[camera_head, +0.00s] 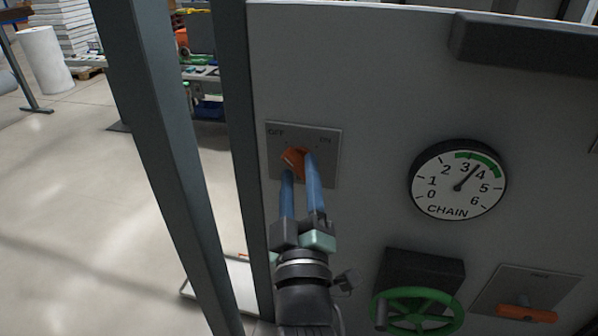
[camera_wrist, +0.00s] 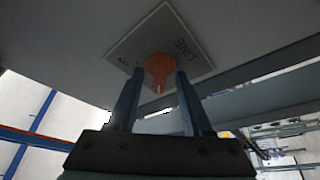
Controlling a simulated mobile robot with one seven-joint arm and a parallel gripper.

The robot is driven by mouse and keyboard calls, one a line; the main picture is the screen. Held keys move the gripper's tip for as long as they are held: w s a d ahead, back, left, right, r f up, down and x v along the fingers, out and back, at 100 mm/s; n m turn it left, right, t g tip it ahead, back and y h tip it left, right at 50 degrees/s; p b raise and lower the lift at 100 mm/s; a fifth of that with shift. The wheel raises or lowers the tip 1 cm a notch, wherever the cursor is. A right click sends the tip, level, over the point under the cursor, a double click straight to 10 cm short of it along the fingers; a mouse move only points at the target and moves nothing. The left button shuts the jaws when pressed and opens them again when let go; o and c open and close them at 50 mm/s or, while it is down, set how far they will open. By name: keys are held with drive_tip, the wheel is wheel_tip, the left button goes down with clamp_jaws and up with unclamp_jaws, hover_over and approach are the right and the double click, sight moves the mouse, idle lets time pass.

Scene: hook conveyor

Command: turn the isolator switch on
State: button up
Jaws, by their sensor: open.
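The isolator switch is an orange knob (camera_head: 294,157) on a square grey plate (camera_head: 332,150) marked OFF at upper left and ON at upper right. The knob looks turned toward the OFF side, but the fingers partly hide it. My gripper (camera_head: 298,163) is open, with one blue finger on each side of the knob. In the wrist view the knob (camera_wrist: 159,70) lies between the two fingertips (camera_wrist: 160,74), with small gaps visible.
The panel also carries a CHAIN dial (camera_head: 458,180) with its needle between 3 and 4, a green handwheel (camera_head: 418,310) and another orange handle (camera_head: 527,313) at lower right. A grey post (camera_head: 165,150) stands left of the panel, near my arm.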

clamp_jaws()
